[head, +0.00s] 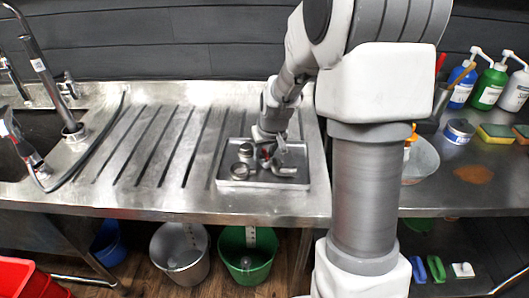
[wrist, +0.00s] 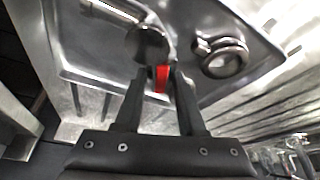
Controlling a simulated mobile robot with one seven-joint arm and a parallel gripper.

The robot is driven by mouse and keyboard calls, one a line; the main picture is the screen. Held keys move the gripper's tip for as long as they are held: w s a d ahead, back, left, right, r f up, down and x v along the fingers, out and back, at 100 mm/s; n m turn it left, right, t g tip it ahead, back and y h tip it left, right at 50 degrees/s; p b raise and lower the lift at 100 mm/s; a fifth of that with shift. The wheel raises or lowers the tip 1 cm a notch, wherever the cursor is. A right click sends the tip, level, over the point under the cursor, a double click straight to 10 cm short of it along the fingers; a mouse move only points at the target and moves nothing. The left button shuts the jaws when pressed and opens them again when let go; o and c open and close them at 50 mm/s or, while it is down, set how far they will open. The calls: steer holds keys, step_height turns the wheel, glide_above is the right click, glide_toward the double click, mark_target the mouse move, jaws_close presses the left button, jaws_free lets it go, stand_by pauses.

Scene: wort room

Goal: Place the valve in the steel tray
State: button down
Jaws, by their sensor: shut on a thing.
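The steel tray (head: 262,184) sits on the ribbed steel drainboard near its right end; it fills much of the wrist view (wrist: 95,62). My gripper (head: 267,160) is down over the tray. In the wrist view my gripper (wrist: 160,80) is shut on the valve's red part (wrist: 162,77). The valve shows as a small red patch in the head view (head: 265,155). Its steel body is hard to tell from the fittings behind it. I cannot tell whether the valve touches the tray floor.
Round steel fittings (head: 240,171) lie at the tray's left; a ringed one shows in the wrist view (wrist: 222,58). A sink tap (head: 45,75) stands far left. A clear bowl (head: 420,160), bottles (head: 490,85) and sponges (head: 496,133) are at right. The ribbed drainboard (head: 150,150) is clear.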

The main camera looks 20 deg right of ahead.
steer(key=shift+f, duration=0.2)
steer(key=c, duration=0.5)
jaws_free()
steer(key=shift+r, duration=0.15)
